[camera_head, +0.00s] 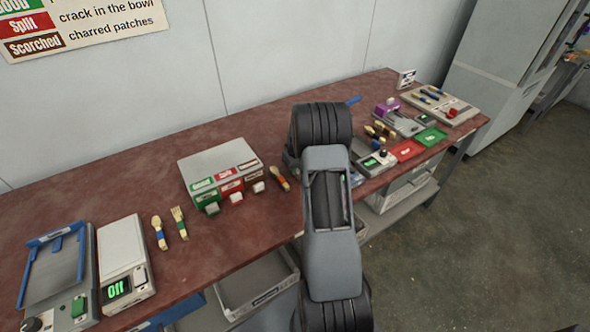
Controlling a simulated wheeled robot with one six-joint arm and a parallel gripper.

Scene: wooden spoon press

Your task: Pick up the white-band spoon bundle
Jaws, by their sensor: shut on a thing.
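I cannot make out a white-banded spoon bundle in this view. My arm rises through the middle of the picture and hides part of the table behind it. My gripper itself is not visible; the arm's dark joint and grey link cover that area. Small wooden pieces with dark bands (380,131) lie on the table just right of my arm, too small to read as a bundle. A blue-tipped piece (353,100) shows just beyond the arm's dark joint.
On the right are a red tray (406,150), a green tray (431,137) and a purple-topped device (387,107).

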